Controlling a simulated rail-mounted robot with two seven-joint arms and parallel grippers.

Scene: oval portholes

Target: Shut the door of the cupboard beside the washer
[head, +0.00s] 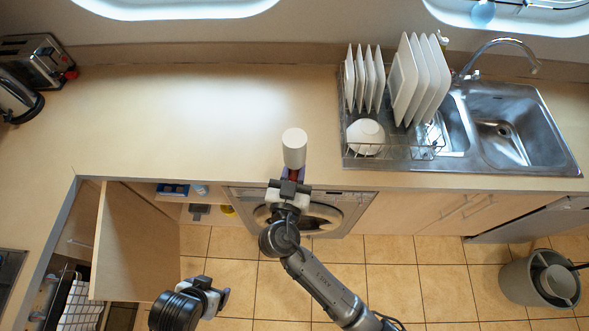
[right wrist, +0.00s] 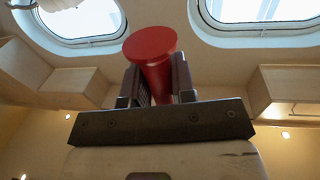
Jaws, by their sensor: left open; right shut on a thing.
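The cupboard door (head: 135,250) is a plain pale wooden panel standing open left of the washer (head: 310,212) in the head view. Behind it, the cupboard's shelf (head: 172,200) shows with a blue box and other small items. My left gripper (head: 217,291) is open and empty, low in front of the floor tiles, right of the door and apart from it in the picture. In the right wrist view, the red end (right wrist: 152,55) shows between the fingers.
A dish rack (head: 392,145) with plates and a sink (head: 505,130) are on the right of the counter (head: 190,110). A toaster (head: 38,60) and kettle (head: 15,98) stand at left. A grey bin (head: 540,282) stands on the floor.

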